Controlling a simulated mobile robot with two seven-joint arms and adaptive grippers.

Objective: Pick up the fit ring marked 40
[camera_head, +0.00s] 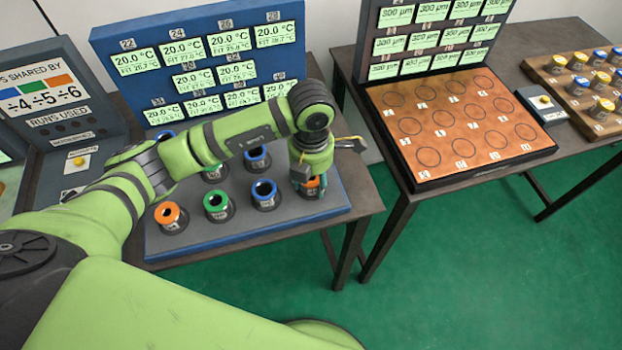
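Several fit rings with orange, green or blue tops stand on the blue-edged board (240,240) at the centre left. The number markings on them are too small to read, so I cannot tell which is marked 40. My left gripper (309,186) points down at the board's front right corner. It is at an orange-topped ring (314,183) there, which it partly hides. I cannot tell whether its fingers touch or grip the ring. To the left in the same row are a blue ring (264,194), a green ring (217,205) and an orange ring (171,216). My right gripper is out of view.
A blue display panel (110,45) with temperature readings stands behind the rings. My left arm covers part of the board. To the right, an orange plate (450,125) with marked circles and a rack (560,90) of capped pieces lie on another table. Green floor (450,270) is clear in front.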

